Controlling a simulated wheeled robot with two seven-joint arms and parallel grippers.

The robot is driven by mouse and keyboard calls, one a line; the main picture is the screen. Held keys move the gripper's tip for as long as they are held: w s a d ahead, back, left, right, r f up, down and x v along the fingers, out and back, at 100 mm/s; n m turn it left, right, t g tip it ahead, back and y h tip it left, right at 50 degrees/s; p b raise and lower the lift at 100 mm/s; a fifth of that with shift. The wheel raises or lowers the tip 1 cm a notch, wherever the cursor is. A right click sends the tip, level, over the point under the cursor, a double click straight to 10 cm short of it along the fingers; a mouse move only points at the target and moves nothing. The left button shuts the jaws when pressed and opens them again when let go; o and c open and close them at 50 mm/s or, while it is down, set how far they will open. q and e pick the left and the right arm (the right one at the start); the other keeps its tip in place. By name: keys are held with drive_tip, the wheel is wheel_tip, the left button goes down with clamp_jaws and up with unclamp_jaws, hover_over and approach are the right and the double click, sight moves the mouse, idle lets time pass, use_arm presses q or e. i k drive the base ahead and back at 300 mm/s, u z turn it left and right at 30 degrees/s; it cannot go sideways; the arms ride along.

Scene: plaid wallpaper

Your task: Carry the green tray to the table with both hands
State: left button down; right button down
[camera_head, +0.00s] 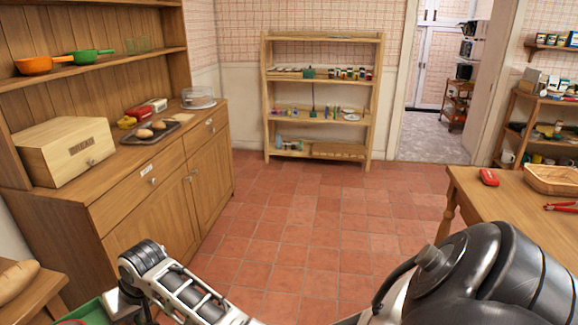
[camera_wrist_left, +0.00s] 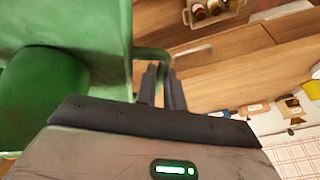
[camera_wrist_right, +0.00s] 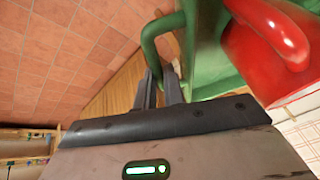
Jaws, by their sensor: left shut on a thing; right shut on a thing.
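The green tray (camera_head: 86,314) shows only in part at the bottom left of the head view, most of it cut off by the edge. In the left wrist view its green wall (camera_wrist_left: 112,40) fills the left side, and my left gripper (camera_wrist_left: 162,72) is shut on its handle. A green round object (camera_wrist_left: 40,100) is on the tray. In the right wrist view my right gripper (camera_wrist_right: 161,76) is shut on the other green handle (camera_wrist_right: 152,38). A red object with a handle (camera_wrist_right: 270,45) is in the tray. The wooden table (camera_head: 510,215) stands at the right.
On the table are a red object (camera_head: 488,177), a wicker basket (camera_head: 553,179) and red pliers (camera_head: 562,206). A wooden surface with bread (camera_head: 18,282) is at lower left. A cabinet (camera_head: 160,210) lines the left and a shelf (camera_head: 322,84) the back wall. The tiled floor (camera_head: 320,215) between is clear.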

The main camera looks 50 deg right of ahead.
sight(532, 237)
drive_tip(key=z, duration=0.5)
drive_tip(key=i, duration=0.3)
drive_tip(key=z, duration=0.95)
drive_tip(key=i, duration=1.2)
drive_tip(key=z, duration=1)
drive_tip(key=i, duration=1.2)
drive_tip(key=z, duration=1.25)
drive_tip(key=i, duration=0.65)
drive_tip(key=z, duration=1.15)
drive_tip(key=i, duration=0.3)
drive_tip(key=u, duration=3.85)
